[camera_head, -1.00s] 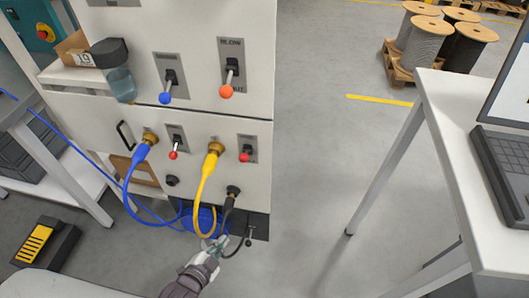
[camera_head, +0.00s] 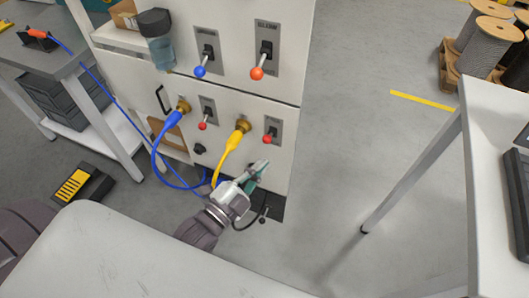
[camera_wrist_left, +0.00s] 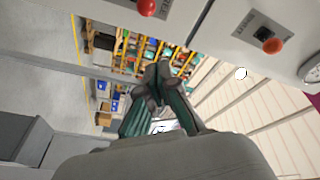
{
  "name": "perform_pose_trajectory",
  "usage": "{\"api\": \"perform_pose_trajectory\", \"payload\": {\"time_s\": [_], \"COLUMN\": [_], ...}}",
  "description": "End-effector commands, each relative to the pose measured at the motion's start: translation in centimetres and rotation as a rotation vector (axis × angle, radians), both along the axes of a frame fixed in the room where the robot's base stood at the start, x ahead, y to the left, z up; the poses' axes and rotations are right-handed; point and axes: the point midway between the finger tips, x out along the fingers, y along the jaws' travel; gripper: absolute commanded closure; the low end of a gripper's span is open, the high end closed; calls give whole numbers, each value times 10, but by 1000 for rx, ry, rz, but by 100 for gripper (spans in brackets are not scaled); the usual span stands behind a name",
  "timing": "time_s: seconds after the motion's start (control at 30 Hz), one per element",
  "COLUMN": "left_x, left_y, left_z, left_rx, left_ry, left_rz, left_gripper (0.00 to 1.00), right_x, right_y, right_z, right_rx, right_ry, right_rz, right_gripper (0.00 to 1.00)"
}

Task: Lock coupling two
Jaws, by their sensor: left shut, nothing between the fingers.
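In the head view a blue plug (camera_head: 174,117) and a yellow plug (camera_head: 233,138) sit in brass sockets on the white cabinet's lower panel. A small lever with a red knob stands right of each: one by the blue plug (camera_head: 203,126), one by the yellow plug (camera_head: 267,139). Both levers point down. I cannot read which coupling is two. My left gripper (camera_head: 262,167) is shut and empty, just below the right red knob, before the panel. It also shows shut in the left wrist view (camera_wrist_left: 160,78). The gripper hides the lower right socket area. My right gripper is out of view.
Two larger levers, blue-knobbed (camera_head: 200,71) and orange-knobbed (camera_head: 257,73), are on the upper panel (camera_head: 228,22). A bottle (camera_head: 161,50) hangs at its left. A white table (camera_head: 485,165) stands at right. The floor between is clear.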

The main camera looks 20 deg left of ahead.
Motion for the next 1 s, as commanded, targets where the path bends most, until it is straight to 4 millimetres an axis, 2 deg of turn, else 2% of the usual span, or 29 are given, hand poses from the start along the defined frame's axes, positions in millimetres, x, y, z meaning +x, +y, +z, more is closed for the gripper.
{"api": "perform_pose_trajectory", "payload": {"time_s": [0.47, 0.53, 0.7, 1.0], "left_x": [90, 88, 87, 86], "left_y": [-29, -17, -1, 5], "left_z": [13, 2, -9, -14], "left_rx": [-2, 5, 2, -1], "left_ry": [-2, 4, 2, 0], "left_rz": [-1, -1, 0, 0], "left_gripper": [100, 100, 100, 100], "right_x": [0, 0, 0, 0], "right_y": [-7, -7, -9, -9], "right_z": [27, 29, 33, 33], "right_rx": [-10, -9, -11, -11], "right_ry": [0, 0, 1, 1], "right_rz": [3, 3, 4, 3], "right_gripper": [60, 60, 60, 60]}}
